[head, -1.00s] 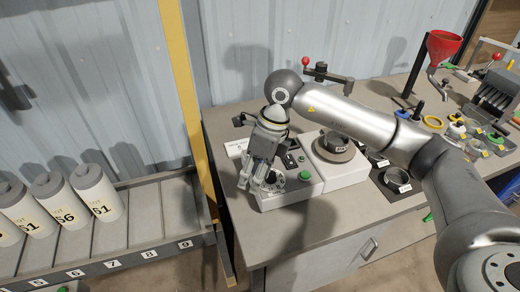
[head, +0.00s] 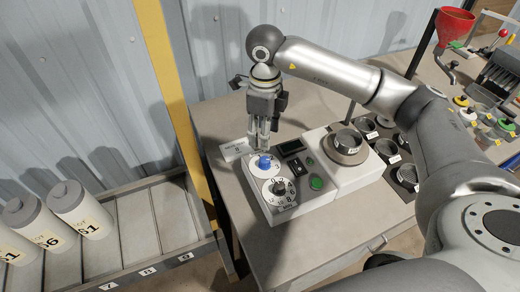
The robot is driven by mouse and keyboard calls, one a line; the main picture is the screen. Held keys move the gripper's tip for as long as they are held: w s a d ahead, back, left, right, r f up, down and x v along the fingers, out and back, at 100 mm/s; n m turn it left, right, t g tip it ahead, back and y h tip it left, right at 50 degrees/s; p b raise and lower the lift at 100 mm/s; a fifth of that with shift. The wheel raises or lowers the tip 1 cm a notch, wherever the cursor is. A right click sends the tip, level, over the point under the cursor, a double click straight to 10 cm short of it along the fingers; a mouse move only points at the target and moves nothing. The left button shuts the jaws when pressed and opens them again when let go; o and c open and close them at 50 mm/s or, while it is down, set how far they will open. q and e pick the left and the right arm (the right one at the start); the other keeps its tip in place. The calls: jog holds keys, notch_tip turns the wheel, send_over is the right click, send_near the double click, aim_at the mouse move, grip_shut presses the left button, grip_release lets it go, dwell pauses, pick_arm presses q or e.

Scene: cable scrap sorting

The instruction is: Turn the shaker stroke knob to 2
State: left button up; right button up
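The shaker control box (head: 310,203) stands on the bench with two round white dials on its top. The back dial has a blue knob (head: 264,162). The front dial has a dark knob (head: 279,188) and printed numbers around it. I cannot read which dial is the stroke one or where its pointer stands. My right gripper (head: 261,148) points down at the blue knob, its fingertips at or just behind it. I cannot tell whether they touch it or how far apart they are. My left gripper is not in view.
A green button (head: 316,183) and a small dark display (head: 291,147) are on the box. The shaker with a round sieve (head: 348,142) stands right of it. More sieves (head: 388,149) lie farther right. A yellow post (head: 172,90) and a rack with grey-capped cylinders (head: 80,210) are at left.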

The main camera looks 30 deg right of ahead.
jog(key=p, duration=0.2)
send_over(265, 159)
jog(key=f, duration=0.4)
jog(key=shift+s+a, duration=0.1)
jog(key=shift+s, duration=0.15)
jog(key=f, duration=0.4)
jog(key=shift+w+f, duration=0.2)
jog(key=shift+w, duration=0.05)
jog(key=shift+f+p, duration=0.4)
jog(key=shift+f, duration=0.3)
jog(key=shift+c, duration=0.6)
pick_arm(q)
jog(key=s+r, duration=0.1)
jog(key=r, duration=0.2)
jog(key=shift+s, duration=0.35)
pick_arm(e)
jog(key=c, duration=0.9)
